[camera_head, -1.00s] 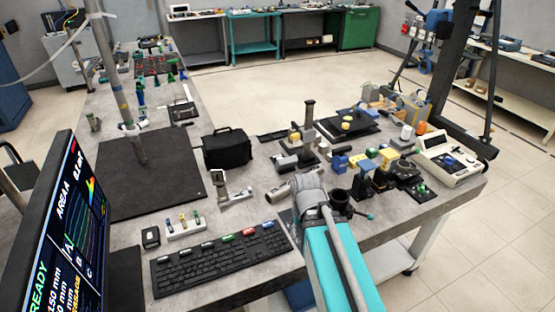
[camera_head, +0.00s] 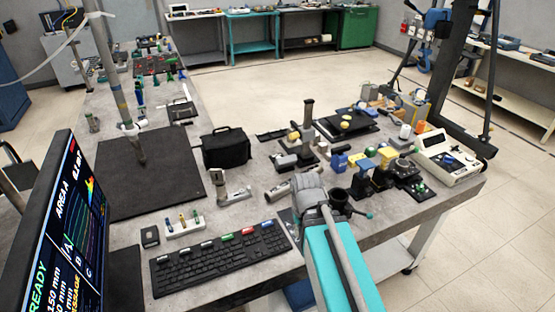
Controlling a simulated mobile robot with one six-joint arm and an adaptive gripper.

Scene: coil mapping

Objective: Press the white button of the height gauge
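A dark upright column on a base (camera_head: 308,122), with small blocks around its foot, stands mid-table and looks like the height gauge. I cannot be sure of this, and no white button can be made out at this size. My arm reaches up from the bottom edge, with a teal link and a grey joint in front of the column's foot. The fingers of my gripper do not show; the arm's own joints and the clutter hide that end. I see no contact with the column.
A keyboard (camera_head: 222,258), a monitor (camera_head: 62,235), a black bag (camera_head: 226,148) and a small rack (camera_head: 184,226) lie left of my arm. Several small instruments crowd its right, with a white device (camera_head: 447,157) at the table's right end. The dark mat (camera_head: 150,178) has free room.

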